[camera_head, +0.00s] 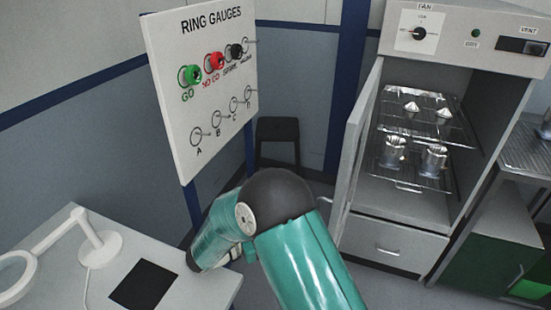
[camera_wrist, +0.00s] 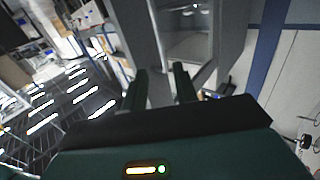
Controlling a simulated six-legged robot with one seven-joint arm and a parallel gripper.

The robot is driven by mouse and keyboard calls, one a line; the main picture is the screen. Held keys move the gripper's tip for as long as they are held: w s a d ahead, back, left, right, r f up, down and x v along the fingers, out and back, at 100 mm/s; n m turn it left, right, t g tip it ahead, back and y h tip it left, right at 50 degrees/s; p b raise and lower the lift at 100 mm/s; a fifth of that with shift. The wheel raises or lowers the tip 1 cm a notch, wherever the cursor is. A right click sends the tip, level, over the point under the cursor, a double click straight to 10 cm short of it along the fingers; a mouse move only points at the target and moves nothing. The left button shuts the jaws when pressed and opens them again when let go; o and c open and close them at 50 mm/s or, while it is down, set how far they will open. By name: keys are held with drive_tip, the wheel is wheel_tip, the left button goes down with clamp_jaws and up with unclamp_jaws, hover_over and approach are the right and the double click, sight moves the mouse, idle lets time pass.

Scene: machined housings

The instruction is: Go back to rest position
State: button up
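My gripper (camera_wrist: 161,78) shows in the wrist view with its two dark fingers apart and nothing between them. It is in the air, pointing toward a grey cabinet-like shape. In the head view my teal arm is folded in the lower middle, with its dark elbow uppermost. The gripper cannot be made out clearly there, as the arm hides most of it.
A ring gauge board (camera_head: 205,85) stands left of my arm. A white table (camera_head: 185,290) with a lamp (camera_head: 98,245) and black mat (camera_head: 144,285) is at lower left. An open oven (camera_head: 415,165) holding metal housings stands right. A dark stool (camera_head: 278,135) is behind.

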drive_tip(key=w+d+r+n+t+y, duration=0.1)
drive_tip(key=w+r+n+t+y, duration=0.1)
drive_tip(key=w+r+t+y, duration=0.45)
drive_tip(key=w+r+n+t+y, duration=0.15)
drive_tip(key=w+r+y, duration=0.3)
drive_tip(key=r, duration=0.55)
drive_tip(key=s+r+n+g+y, duration=0.1)
drive_tip(key=s+r+n+y, duration=0.2)
drive_tip(key=r+n+y, duration=0.25)
drive_tip(key=s+d+f+n+g, duration=0.1)
drive_tip(key=s+d+g, duration=0.2)
drive_tip(key=s, duration=0.7)
drive_tip(key=s+d+n+g, duration=0.1)
drive_tip(key=s+d+g, duration=0.2)
drive_tip(key=s+d, duration=0.3)
drive_tip(key=s+d+f+n+g, duration=0.1)
drive_tip(key=s+d, duration=0.4)
drive_tip(key=s, duration=0.8)
drive_tip(key=shift+s+d+f+n+g, duration=0.35)
drive_tip(key=shift+n+g, duration=0.15)
drive_tip(key=shift+g, duration=0.4)
drive_tip(key=shift+o, duration=0.9)
drive_tip(key=shift+s+d, duration=0.1)
drive_tip(key=shift+s, duration=0.05)
drive_tip(key=o, duration=0.3)
drive_tip(key=c, duration=0.3)
